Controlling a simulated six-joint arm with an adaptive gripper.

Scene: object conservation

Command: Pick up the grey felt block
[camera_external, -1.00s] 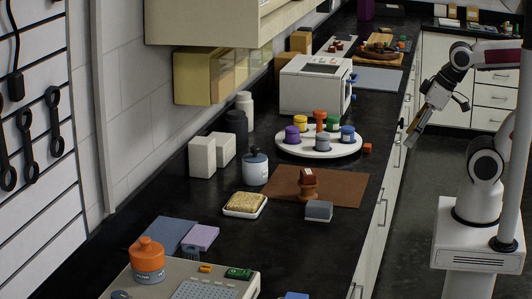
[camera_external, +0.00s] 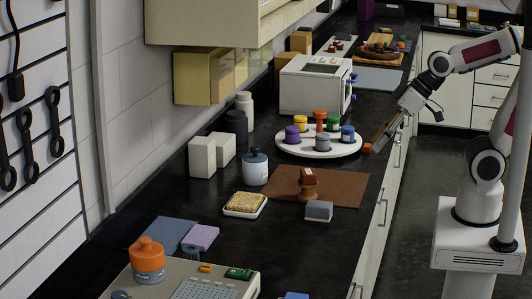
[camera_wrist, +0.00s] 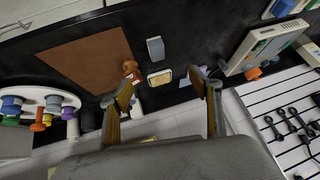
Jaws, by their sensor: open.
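The brown mat (camera_external: 342,190) carries a wooden stamp (camera_external: 308,182). A white dish with a yellow sponge (camera_external: 245,204) lies left of the block. A round white tray (camera_external: 347,148) with several coloured pots stands behind.

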